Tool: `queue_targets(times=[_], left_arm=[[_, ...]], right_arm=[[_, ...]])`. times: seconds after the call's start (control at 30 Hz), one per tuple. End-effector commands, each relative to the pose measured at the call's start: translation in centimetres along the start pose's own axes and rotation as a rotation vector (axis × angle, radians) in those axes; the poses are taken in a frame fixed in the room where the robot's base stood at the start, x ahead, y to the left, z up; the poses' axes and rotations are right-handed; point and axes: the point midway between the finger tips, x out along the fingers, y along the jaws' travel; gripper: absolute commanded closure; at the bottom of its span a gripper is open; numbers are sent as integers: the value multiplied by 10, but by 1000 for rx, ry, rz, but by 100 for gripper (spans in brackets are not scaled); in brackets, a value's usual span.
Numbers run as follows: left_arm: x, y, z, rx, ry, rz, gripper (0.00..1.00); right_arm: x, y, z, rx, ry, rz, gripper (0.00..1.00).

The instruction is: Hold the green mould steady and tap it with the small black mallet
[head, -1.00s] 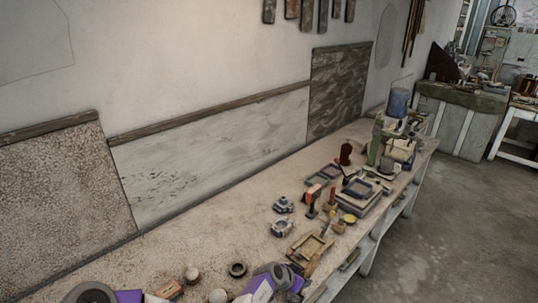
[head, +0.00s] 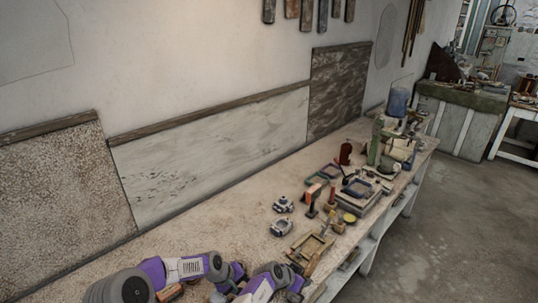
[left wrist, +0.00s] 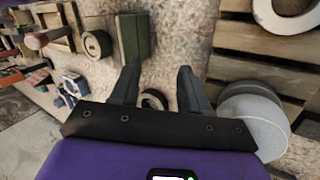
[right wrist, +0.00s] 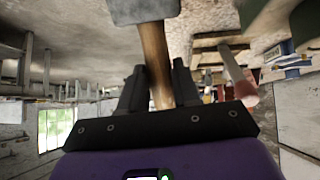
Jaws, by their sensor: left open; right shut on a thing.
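My right gripper (right wrist: 160,68) is shut on the wooden handle of a mallet (right wrist: 155,45). My left gripper (left wrist: 157,72) is open and empty over the bench. A dark green block (left wrist: 133,37), which may be the green mould, lies beyond its fingertips in the left wrist view. A dark round ring (left wrist: 153,99) shows between the fingers, lower than them. In the head view my arms cover the near bench, and I cannot make out the mould there.
A second dark ring (left wrist: 97,44) lies left of the green block. Pale round plaster pieces (left wrist: 250,118) are close on the right of my left gripper. A wooden frame (head: 311,252) and metal pieces (head: 283,205) stand farther along the bench.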

Motion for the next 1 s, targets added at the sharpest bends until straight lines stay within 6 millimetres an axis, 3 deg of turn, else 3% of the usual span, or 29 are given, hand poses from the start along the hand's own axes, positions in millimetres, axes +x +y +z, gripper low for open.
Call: queue_targets(times=[0.03, 0.2, 0.4, 0.7, 1.0], left_arm=[[2, -2, -14, -119, -1, -18, 54], [3, -8, -44, -537, -53, -59, 54], [8, -4, -59, -856, -186, -62, 54], [7, 8, -62, -1044, -434, -19, 54], [7, 12, -59, -1084, -517, -1, 54]], right_arm=[[0, 0, 0, 0, 1, 0, 100], [0, 0, 0, 0, 1, -1, 100], [0, 0, 0, 0, 1, 0, 100], [0, 0, 0, 0, 1, 0, 100], [0, 0, 0, 0, 1, 0, 100]])
